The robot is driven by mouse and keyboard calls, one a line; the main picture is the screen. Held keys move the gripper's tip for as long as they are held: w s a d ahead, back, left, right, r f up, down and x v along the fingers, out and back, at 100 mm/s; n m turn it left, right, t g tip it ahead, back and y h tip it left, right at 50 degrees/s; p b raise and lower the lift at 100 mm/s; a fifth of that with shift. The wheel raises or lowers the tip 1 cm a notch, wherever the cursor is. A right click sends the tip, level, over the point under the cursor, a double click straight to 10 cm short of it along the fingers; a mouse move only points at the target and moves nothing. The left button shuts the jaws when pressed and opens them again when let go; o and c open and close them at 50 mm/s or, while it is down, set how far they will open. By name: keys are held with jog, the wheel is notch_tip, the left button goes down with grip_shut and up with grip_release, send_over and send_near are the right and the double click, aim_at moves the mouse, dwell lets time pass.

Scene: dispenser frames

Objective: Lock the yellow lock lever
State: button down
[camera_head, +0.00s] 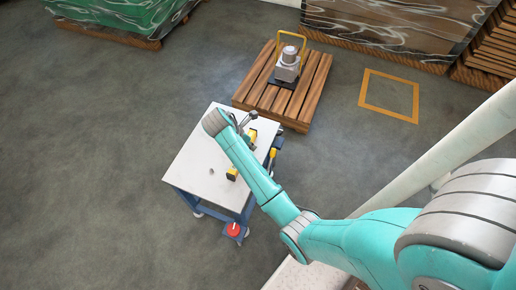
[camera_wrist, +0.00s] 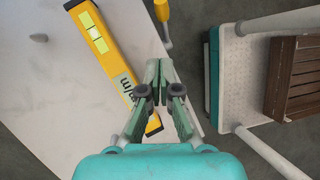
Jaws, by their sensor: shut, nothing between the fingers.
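The yellow lock lever shows at the top of the wrist view as a yellow grip (camera_wrist: 162,11) on a thin grey rod, at the edge of the white tabletop. In the head view a small yellow piece (camera_head: 272,153) at the table's right edge looks like the same lever. My gripper (camera_wrist: 160,68) is shut and empty, its fingertips pointing up the picture toward the lever and apart from it. In the head view my gripper (camera_head: 245,121) is over the far part of the table. The lever's base is hidden, and its lock position cannot be told.
A yellow spirit level (camera_wrist: 108,62) lies on the white table (camera_head: 190,168), partly behind my arm in the head view. A small grey piece (camera_head: 211,171) lies there too. A wooden pallet (camera_head: 318,75) with a grey device (camera_head: 287,68) stands beyond. Floor left of the table is clear.

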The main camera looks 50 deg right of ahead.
aim_at(272, 154)
jog(key=s+a+f+n+t+h, duration=0.1)
jog(key=s+h, duration=0.1)
jog(key=s+a+f+n+t+h, duration=0.1)
jog(key=a+f+h, duration=0.1)
jog(key=s+a+f+t+h, duration=0.1)
jog(key=s+a+h, duration=0.1)
jog(key=shift+s+a+f+n, duration=0.1)
jog(key=shift+s+f+n, duration=0.1)
jog(key=shift+s+n, duration=0.15)
jog(key=shift+s+a+n+t+h, duration=0.25)
jog(key=shift+a+n+t+h, duration=0.15)
jog(key=shift+n+t+h, duration=0.1)
jog(key=x, duration=1.4)
jog(key=shift+w, duration=0.1)
jog(key=shift+d, duration=0.1)
